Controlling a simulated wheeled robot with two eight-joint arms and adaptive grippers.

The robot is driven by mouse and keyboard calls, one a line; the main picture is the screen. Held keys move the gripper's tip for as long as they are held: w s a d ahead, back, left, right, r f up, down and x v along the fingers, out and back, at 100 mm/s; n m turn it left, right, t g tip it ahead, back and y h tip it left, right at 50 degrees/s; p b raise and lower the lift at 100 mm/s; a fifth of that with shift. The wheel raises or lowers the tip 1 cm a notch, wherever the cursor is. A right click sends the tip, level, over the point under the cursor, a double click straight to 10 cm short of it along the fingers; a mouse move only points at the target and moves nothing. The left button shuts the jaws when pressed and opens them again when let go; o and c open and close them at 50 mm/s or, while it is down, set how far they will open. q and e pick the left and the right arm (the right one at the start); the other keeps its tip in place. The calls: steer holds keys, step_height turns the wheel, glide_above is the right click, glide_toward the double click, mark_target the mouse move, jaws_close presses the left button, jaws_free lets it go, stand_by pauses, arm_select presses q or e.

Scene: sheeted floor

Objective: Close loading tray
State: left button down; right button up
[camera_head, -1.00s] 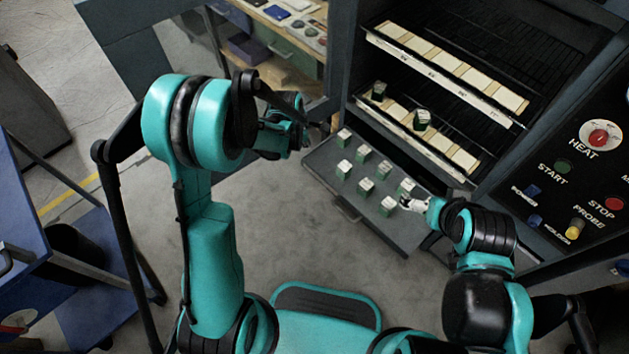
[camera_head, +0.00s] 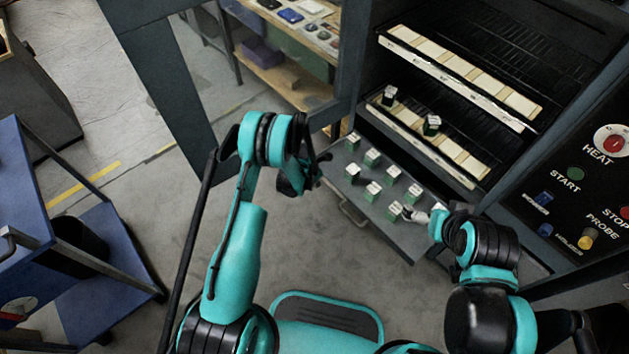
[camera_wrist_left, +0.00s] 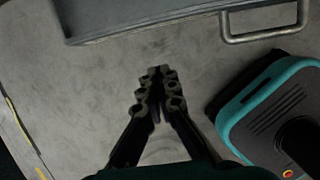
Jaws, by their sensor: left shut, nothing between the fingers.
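The loading tray (camera_head: 385,227) is a grey flat tray pulled out at the bottom of the dark cabinet, with several green blocks with pale tops (camera_head: 373,190) on it. Its bar handle (camera_head: 352,214) is on the front side; the handle (camera_wrist_left: 265,38) and tray edge (camera_wrist_left: 140,18) also show at the top of the left wrist view. My left gripper (camera_head: 312,188) is beside the tray's left front, apart from it. In the wrist view its fingers (camera_wrist_left: 154,72) are shut and empty, below and left of the handle. My right gripper (camera_head: 412,214) is at the tray's right part, close to the blocks; its jaws are unclear.
Above the tray are racks with pale plates (camera_head: 460,72) and two more green blocks (camera_head: 431,125). A control panel (camera_head: 590,195) is on the right. A blue cart (camera_head: 70,255) is at far left. Floor before the tray is bare.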

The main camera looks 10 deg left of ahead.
mark_target(325, 180)
arm_select(q)
steer(key=shift+w+d+f+b, duration=0.35)
steer(key=shift+w+d+f, duration=0.1)
steer(key=shift+w, duration=0.2)
steer(key=shift+w+d+f+b, duration=0.35)
steer(key=shift+w+d+f, duration=0.15)
steer(key=shift+w, duration=0.15)
steer(key=shift+w+d+f+b, duration=0.35)
steer(key=shift+w+d+f, duration=0.1)
steer(key=shift+w, duration=0.2)
